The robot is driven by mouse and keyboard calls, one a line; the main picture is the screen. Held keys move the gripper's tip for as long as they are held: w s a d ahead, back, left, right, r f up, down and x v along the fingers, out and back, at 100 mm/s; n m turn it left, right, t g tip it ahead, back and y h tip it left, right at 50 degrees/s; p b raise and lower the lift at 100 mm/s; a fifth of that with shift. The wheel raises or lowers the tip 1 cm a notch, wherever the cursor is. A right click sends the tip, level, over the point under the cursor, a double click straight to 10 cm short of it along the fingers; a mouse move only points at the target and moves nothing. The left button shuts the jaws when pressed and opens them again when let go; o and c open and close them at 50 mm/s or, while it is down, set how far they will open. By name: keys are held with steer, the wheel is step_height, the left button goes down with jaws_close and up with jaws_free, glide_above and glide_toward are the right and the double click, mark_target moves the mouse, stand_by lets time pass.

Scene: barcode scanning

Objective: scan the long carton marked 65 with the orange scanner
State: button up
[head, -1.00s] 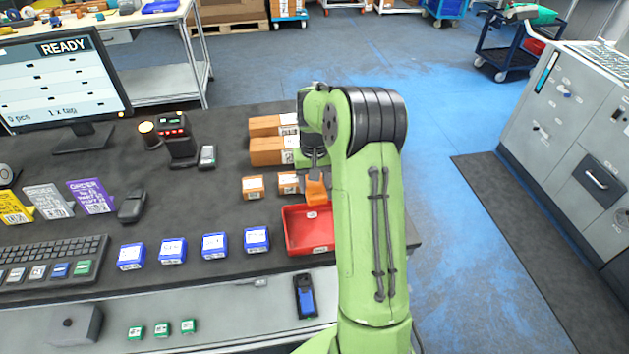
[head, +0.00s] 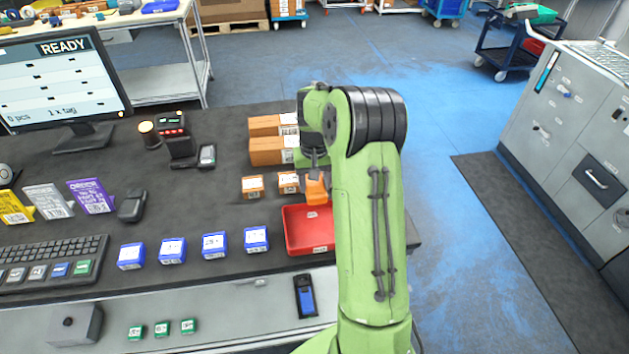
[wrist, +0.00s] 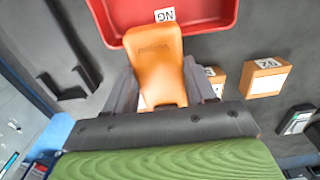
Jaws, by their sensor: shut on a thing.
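The orange scanner (head: 316,188) is held in my gripper (head: 315,168), beside the small cartons and just above the back edge of the red tray. In the wrist view the scanner (wrist: 155,62) sits between the two dark fingers of my gripper (wrist: 165,85), which are shut on it. Two long orange-brown cartons, a rear one (head: 264,125) and a front one (head: 266,151), lie behind my gripper. Their right ends are partly hidden by my arm. White labels show on them, but the numbers are too small to read, so I cannot tell which is marked 65.
Two small orange cartons (head: 252,187) (head: 288,182) stand left of the scanner. The red tray (head: 290,247) is in front, with several blue boxes (head: 214,246) to its left. A stand (head: 181,150) and the monitor (head: 66,80), showing READY, are further left. Dark table is clear between.

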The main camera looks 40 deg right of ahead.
steer(key=shift+w+d+r+p, duration=0.1)
steer(key=shift+w+r+p, duration=0.1)
steer(key=shift+r+p, duration=0.45)
steer(key=shift+w+d+r+p, duration=0.1)
steer(key=shift+w+r+p, duration=0.05)
steer(key=shift+r+p, duration=0.45)
steer(key=shift+f, duration=0.15)
